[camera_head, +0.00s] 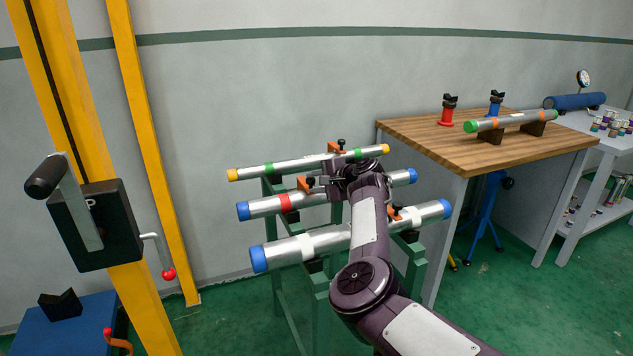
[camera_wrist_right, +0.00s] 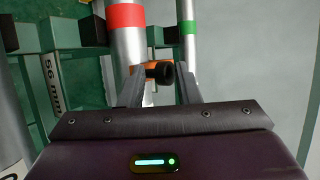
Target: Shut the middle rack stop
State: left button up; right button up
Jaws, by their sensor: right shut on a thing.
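The rack (camera_head: 320,288) is green and carries three grey pipes, one above another in the head view. The middle pipe (camera_head: 262,207) has blue ends and a red band. The middle rack stop (camera_head: 304,184) is orange, beside that band; its orange part also shows in the right wrist view (camera_wrist_right: 138,68). My right gripper (camera_head: 319,181) is shut on the stop's black knob (camera_wrist_right: 160,73), which sits between the fingertips. My wrist hides part of the middle pipe, and I cannot tell how far the stop is turned. My left gripper is out of view.
The upper pipe (camera_head: 270,169) has yellow ends and its own orange stop (camera_head: 334,147). The lower pipe (camera_head: 290,250) has blue ends, with another orange stop (camera_head: 396,213) near its right part. A wooden-topped bench (camera_head: 430,135) stands right. A yellow post (camera_head: 150,150) stands left.

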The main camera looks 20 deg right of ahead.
jog(key=shift+s+a+f, duration=0.15)
jog(key=shift+s+f, duration=0.05)
jog(key=shift+f, duration=0.4)
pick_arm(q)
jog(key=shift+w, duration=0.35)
pick_arm(e)
jog(key=r+v, duration=0.1)
jog(key=v, duration=0.7)
jog(key=shift+w, duration=0.2)
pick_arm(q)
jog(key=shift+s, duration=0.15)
